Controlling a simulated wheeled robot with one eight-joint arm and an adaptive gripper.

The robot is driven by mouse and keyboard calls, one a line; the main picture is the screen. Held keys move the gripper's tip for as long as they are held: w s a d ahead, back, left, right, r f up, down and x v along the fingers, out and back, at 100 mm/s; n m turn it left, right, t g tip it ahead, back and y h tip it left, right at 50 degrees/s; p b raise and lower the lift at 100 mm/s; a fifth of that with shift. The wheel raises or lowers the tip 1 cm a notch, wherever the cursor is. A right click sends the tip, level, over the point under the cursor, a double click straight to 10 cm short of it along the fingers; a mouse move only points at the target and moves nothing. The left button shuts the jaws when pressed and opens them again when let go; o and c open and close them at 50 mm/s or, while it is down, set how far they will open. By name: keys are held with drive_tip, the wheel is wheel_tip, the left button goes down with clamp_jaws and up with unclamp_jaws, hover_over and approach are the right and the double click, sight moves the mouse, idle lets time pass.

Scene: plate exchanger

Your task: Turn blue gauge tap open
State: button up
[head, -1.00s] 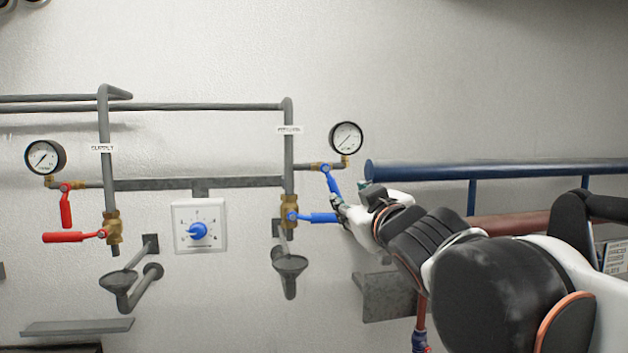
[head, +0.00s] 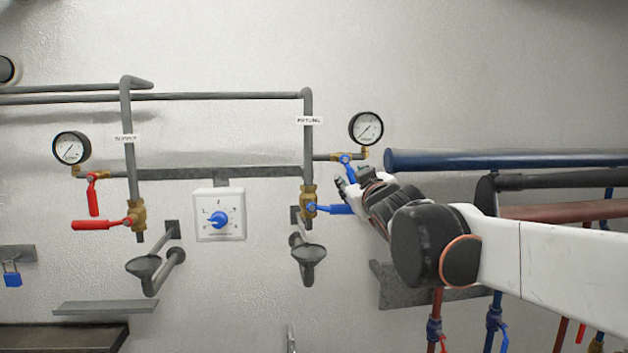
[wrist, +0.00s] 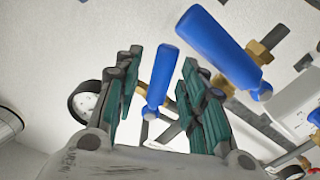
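The blue gauge tap (head: 348,171) hangs from the brass fitting below the right gauge (head: 366,129). Its lever points down and slightly right, and its lower end is hidden by my gripper (head: 347,186). In the wrist view the blue gauge tap (wrist: 159,78) shows between the two green-padded fingers of my gripper (wrist: 160,68), with a gap visible on both sides. My gripper is open and holds nothing. I cannot tell whether a finger touches the lever.
A second blue lever (head: 334,209) lies horizontal just below, close to my gripper; it looms large in the wrist view (wrist: 222,45). A thick blue pipe (head: 500,160) runs along the right. A blue dial (head: 219,220) and red levers (head: 94,225) are on the left.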

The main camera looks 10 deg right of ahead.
drive_tip(key=shift+w, duration=0.35)
clamp_jaws()
